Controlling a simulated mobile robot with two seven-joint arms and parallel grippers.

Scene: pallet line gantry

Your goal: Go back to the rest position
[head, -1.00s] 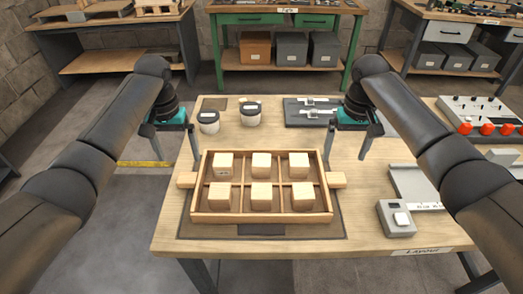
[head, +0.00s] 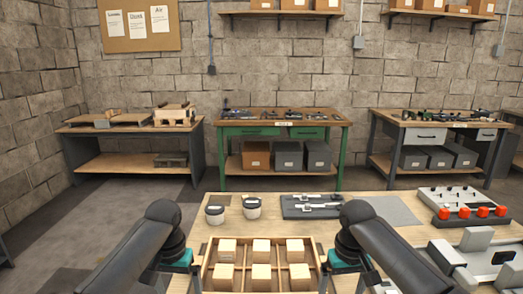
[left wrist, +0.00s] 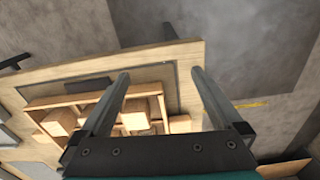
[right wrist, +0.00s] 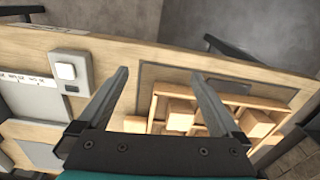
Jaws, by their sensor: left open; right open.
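A wooden tray (head: 208,265) with dividers sits on the table and holds pale wooden blocks (head: 262,272), one in each compartment; the bottom of the head view cuts off its near side. My left gripper (left wrist: 160,75) is open and empty, just left of the tray in the head view (head: 178,264). My right gripper (right wrist: 160,75) is open and empty, just right of the tray in the head view (head: 344,266). Both wrist views show part of the tray (left wrist: 95,98) beyond the parted fingers. The tray's side handles are not clear in the head view.
Two small jars (head: 251,208) and a dark board with a caliper (head: 311,206) stand behind the tray. At the right are a box with red knobs (head: 470,203) and grey devices (head: 478,258). A green workbench (head: 280,128) stands against the back wall, with open floor before it.

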